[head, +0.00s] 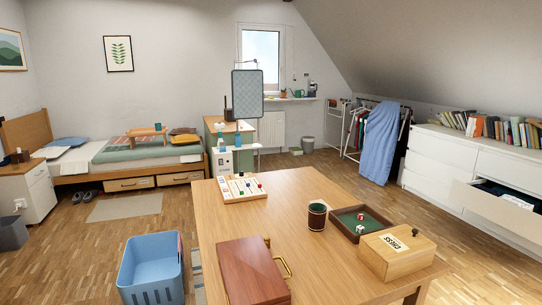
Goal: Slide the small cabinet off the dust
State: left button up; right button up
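A small white cabinet (38,192) with a wooden top stands on the floor at the left, by the head of the bed. A few small items, some too small to identify, are on its top. A grey bin (13,235) stands in front of it, near the left edge. I cannot make out any dust on the floor around or beneath the cabinet. Neither of my grippers is in view.
The bed (98,178), with drawers below, stands beyond the cabinet; shoes and a rug (125,207) lie before it. A blue basket (152,272) and a wooden table (285,205) with games are nearer. A dresser drawer (500,200) is open.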

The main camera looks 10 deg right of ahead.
aim_at(228, 113)
jog(key=i+l+z, duration=0.1)
jog(key=l+z, duration=0.25)
jog(key=l, duration=0.15)
jog(key=i+l+z, duration=0.2)
jog(key=l+z, duration=0.2)
jog(key=i+l+z, duration=0.2)
jog(key=l+z, duration=0.15)
jog(key=i+l+z, duration=0.9)
jog(key=i, duration=0.2)
jog(key=i+l+z, duration=0.25)
jog(key=i, duration=0.15)
jog(key=i+j+u, duration=0.15)
jog(key=i+u, duration=0.75)
jog(key=i+l+u, duration=0.15)
jog(key=i+u, duration=0.3)
jog(key=i+j+u, duration=0.2)
jog(key=i+u, duration=1)
jog(key=i, duration=2.25)
jog(key=i+j+u, duration=0.15)
jog(key=i+u, duration=0.15)
jog(key=i, duration=0.7)
jog(key=i+l+u, duration=0.1)
jog(key=i+u, duration=0.2)
jog(key=i, duration=0.65)
jog(key=i+j+z, duration=0.1)
jog(key=i+j, duration=0.2)
jog(key=i, duration=0.2)
jog(key=i+l+u, duration=0.1)
jog(key=i+l, duration=0.1)
jog(key=i, duration=0.05)
